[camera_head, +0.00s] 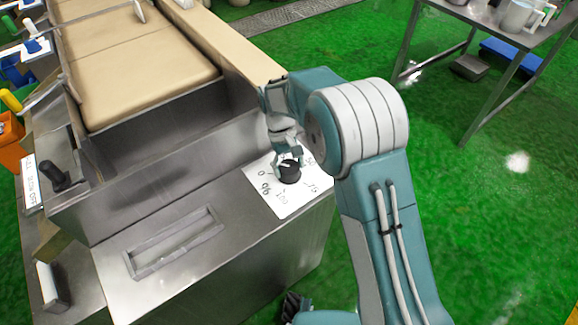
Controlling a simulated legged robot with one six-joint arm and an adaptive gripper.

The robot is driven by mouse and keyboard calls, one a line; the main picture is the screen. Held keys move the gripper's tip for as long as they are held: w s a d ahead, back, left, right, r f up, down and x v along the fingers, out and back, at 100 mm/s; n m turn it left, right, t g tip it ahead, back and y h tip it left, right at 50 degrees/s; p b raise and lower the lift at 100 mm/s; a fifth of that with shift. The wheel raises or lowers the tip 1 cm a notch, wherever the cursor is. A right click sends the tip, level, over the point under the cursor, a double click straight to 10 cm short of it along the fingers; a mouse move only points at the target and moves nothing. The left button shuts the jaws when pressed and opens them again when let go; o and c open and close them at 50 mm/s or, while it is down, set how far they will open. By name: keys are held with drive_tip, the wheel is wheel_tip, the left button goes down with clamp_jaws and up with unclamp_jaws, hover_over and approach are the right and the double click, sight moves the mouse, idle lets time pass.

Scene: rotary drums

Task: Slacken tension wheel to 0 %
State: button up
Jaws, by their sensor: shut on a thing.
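The tension wheel (290,173) is a small black knob on a white dial sheet (286,204) on the metal cabinet top. Handwritten marks on the sheet include 0, a % sign, 100 and others partly covered by my arm. My gripper (289,160) comes down from above and is shut on the wheel. Its fingers hide the far side of the wheel. I cannot make out which mark the wheel points to.
A beige conveyor belt (135,65) runs behind the cabinet. A black lever (62,177) stands at the left. A recessed handle frame (175,243) is in the cabinet top. A metal table (490,15) stands back right. Green floor (475,215) is free on the right.

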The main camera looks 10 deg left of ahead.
drive_tip(key=shift+w+a+r+n+t+h, duration=0.15)
drive_tip(key=shift+n+t, duration=0.1)
drive_tip(key=shift+n, duration=0.4)
drive_tip(key=shift+d+f+n+t+h, duration=0.15)
drive_tip(key=shift+n+t, duration=0.1)
drive_tip(key=shift+n, duration=0.4)
drive_tip(key=shift+a+r, duration=0.1)
drive_tip(key=o, duration=0.9)
drive_tip(key=v, duration=1.1)
drive_tip(key=shift+w+a+r, duration=0.1)
drive_tip(key=shift+a+r, duration=0.15)
drive_tip(key=shift+r, duration=0.05)
